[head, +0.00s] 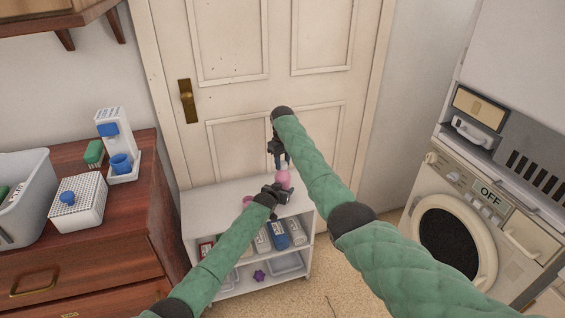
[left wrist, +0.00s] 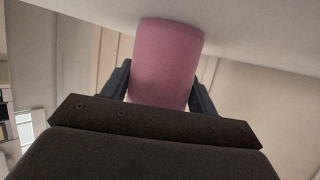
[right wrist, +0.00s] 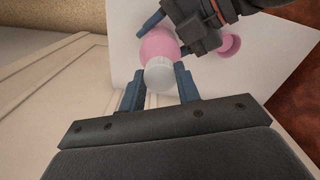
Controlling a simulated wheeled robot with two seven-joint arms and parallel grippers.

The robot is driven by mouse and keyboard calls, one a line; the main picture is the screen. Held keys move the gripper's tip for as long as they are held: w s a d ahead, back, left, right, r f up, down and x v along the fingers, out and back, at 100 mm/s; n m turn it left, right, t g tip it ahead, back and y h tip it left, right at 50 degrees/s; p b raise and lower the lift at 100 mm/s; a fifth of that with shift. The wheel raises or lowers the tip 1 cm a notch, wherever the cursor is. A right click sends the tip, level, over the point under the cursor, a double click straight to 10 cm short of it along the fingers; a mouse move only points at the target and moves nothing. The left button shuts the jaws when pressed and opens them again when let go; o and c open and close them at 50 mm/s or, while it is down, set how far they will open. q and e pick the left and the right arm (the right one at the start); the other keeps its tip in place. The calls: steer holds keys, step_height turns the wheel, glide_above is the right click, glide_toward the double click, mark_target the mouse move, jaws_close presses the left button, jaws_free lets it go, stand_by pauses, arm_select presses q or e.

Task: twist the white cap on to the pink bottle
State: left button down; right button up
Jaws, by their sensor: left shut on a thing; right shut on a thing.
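The pink bottle (head: 283,179) stands upright on the top of a white shelf cart (head: 222,204). My left gripper (head: 280,188) is shut around its body; the bottle (left wrist: 167,62) fills the space between the fingers in the left wrist view. The white cap (right wrist: 159,74) is at the top of the bottle (right wrist: 158,44), in line with it. My right gripper (right wrist: 160,88) comes from above and is shut on the cap. I cannot tell how tightly the cap sits. In the head view my right gripper (head: 279,160) largely hides the cap.
Another pink item (right wrist: 230,44) lies on the cart top beside my left gripper. Lower cart shelves hold a blue item (head: 277,235) and other containers. A door (head: 240,90) is right behind, a wooden dresser (head: 110,250) left, a washing machine (head: 470,215) right.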

steer(key=o, duration=1.2)
steer(key=shift+c, duration=0.2)
steer(key=shift+r, duration=0.1)
step_height(320, 180, up, 12)
steer(key=shift+w, duration=0.1)
arm_select(q)
steer(key=shift+c, duration=1.8)
jaws_free()
steer(key=shift+s, duration=0.1)
steer(key=shift+b+v, duration=0.3)
steer(key=shift+v, duration=3.5)
arm_select(e)
steer(key=shift+f, duration=0.4)
